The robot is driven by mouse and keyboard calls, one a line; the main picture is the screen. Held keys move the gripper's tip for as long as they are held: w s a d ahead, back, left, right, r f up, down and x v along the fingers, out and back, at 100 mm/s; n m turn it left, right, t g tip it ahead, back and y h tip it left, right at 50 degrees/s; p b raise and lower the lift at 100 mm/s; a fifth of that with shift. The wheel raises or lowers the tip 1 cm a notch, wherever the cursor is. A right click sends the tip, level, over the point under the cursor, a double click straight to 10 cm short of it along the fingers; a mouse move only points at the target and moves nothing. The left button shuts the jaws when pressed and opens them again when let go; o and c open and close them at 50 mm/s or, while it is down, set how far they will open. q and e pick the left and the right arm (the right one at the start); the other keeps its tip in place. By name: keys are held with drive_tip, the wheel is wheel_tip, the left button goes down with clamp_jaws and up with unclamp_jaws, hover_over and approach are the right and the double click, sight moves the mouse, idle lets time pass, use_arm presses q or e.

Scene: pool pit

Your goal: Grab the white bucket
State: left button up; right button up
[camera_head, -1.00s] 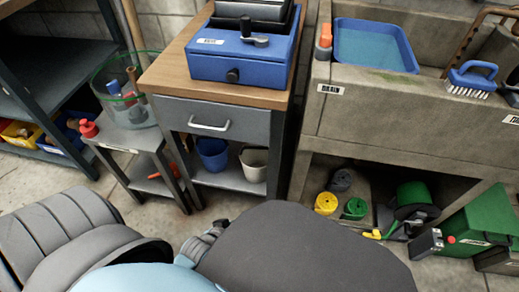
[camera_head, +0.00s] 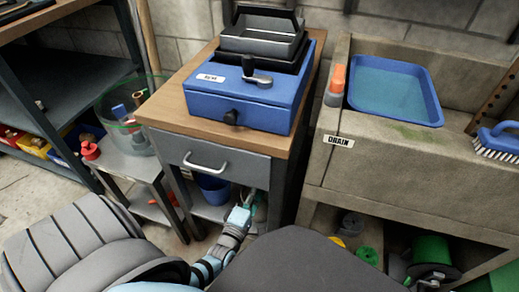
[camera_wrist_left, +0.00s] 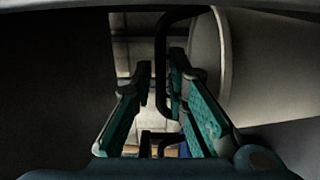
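The white bucket is mostly hidden behind my left gripper in the head view. In the left wrist view a large pale rounded wall (camera_wrist_left: 268,65), which looks like the bucket, fills the right side. My left gripper (camera_head: 250,203) reaches into the open shelf under the drawer of the wooden-topped cabinet. In the wrist view its teal-padded fingers (camera_wrist_left: 158,90) are apart, with a gap between them. A dark curved bar (camera_wrist_left: 161,65) shows between the fingers; I cannot tell whether it is the bucket's handle. The right finger is close to the pale wall; contact is unclear. My right gripper is not in view.
A blue bucket (camera_head: 213,188) stands left of my gripper on the same shelf. The drawer (camera_head: 215,160) with its handle is just above. The concrete sink (camera_head: 410,170) stands to the right, and a small side table (camera_head: 128,165) to the left.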

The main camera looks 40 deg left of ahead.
use_arm(q)
drive_tip(key=shift+x, duration=1.25)
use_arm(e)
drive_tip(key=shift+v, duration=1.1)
use_arm(q)
clamp_jaws()
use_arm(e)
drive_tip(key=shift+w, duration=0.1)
